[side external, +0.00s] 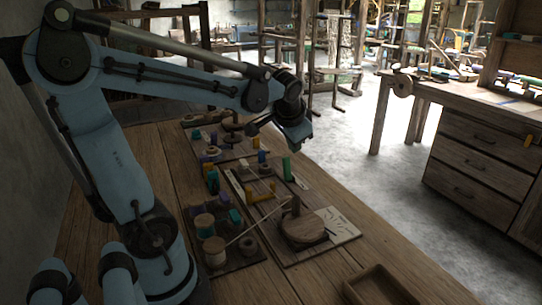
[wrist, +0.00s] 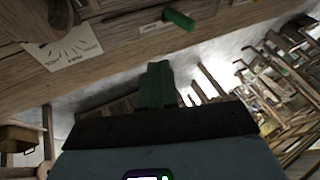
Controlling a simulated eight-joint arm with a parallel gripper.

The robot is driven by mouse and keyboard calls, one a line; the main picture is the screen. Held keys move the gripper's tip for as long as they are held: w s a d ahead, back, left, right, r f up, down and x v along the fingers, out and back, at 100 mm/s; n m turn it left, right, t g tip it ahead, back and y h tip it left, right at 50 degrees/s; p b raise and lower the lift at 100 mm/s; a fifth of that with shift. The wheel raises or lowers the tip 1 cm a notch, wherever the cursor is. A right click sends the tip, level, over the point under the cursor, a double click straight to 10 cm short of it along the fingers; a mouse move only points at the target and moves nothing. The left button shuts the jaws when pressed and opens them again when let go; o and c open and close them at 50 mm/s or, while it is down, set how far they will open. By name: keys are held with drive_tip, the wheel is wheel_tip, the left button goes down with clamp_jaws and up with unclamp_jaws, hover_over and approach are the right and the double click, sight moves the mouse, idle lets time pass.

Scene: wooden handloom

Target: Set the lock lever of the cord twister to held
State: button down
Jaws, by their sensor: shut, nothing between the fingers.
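The cord twister appears to be the long wooden board (side external: 291,257) with a round wooden disc (side external: 303,229), an upright knob and yellow pegs (side external: 260,192). A green lever-like piece (side external: 287,168) stands by a small pale label at its far end; I take it for the lock lever. In the wrist view the green piece (wrist: 179,19) lies beside the label (wrist: 155,28), whose writing is too small to read. The lever's setting cannot be told. My gripper (side external: 304,143) is shut and empty, above and apart from the board; its green fingers (wrist: 157,84) show in the wrist view.
A pale card with dark marks (side external: 337,224) lies by the disc. Trays of spools and pegs (side external: 218,212) stand left of the board, with a thin stick across. An open wooden box (side external: 380,287) sits at the front. The table's right edge is close to the board.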

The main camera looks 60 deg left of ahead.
sight(285, 158)
drive_tip(key=w+a+f, duration=0.1)
drive_tip(key=a+f, duration=0.1)
drive_tip(key=f, duration=0.1)
drive_tip(key=w+a+f, duration=0.1)
drive_tip(key=a+f, duration=0.2)
drive_tip(key=w+a+f, duration=0.1)
drive_tip(key=a+f, duration=0.2)
drive_tip(key=shift+w+f, duration=0.15)
drive_tip(key=shift+w, duration=0.15)
drive_tip(key=shift+a+f, duration=0.1)
drive_tip(key=shift+a, duration=0.35)
drive_tip(key=shift+a+f, duration=0.1)
drive_tip(key=shift+a, duration=1.1)
drive_tip(key=shift+d, duration=0.1)
